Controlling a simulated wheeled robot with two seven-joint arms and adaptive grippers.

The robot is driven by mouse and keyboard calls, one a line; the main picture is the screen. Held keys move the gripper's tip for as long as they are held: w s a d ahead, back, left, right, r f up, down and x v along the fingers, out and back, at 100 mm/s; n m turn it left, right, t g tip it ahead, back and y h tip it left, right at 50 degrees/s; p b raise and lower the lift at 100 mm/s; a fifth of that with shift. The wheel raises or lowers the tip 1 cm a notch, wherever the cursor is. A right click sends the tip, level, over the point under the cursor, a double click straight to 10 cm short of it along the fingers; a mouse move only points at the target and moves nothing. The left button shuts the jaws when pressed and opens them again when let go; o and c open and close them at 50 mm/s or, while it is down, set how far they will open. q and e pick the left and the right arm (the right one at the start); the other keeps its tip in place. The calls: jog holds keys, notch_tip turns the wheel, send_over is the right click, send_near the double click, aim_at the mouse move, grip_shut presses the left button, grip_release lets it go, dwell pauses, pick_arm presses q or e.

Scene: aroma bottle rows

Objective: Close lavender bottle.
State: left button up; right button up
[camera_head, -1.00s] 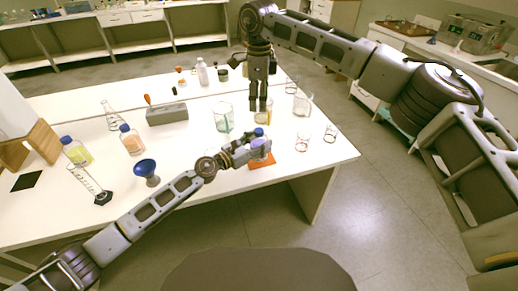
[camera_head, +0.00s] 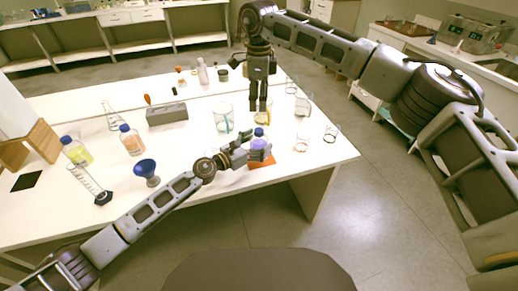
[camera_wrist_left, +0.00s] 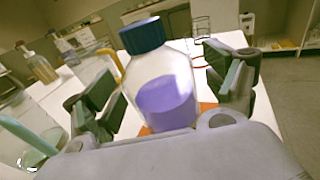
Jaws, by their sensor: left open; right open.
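The lavender bottle (camera_head: 258,145) stands upright on an orange mat (camera_head: 262,163) near the table's front right. Its purple liquid and dark blue cap show in the left wrist view (camera_wrist_left: 165,98). The cap (camera_wrist_left: 142,35) sits on the bottle's neck; how tight it is cannot be told. My left gripper (camera_head: 252,150) is open, with its fingers on either side of the bottle's body; in the wrist view a gap shows at the left finger. My right gripper (camera_head: 258,106) is open, pointing down above and behind the bottle, over a beaker with yellow liquid (camera_head: 262,117).
A clear beaker (camera_head: 223,118) stands left of my right gripper. Small glass beakers (camera_head: 302,138) stand to the right. A blue funnel (camera_head: 146,171), blue-capped bottles (camera_head: 131,140) and a grey block (camera_head: 167,114) are at the left. The front right table corner is bare.

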aim_at(252, 146)
pick_arm(q)
jog(key=shift+v, duration=3.5)
jog(key=shift+s, duration=0.1)
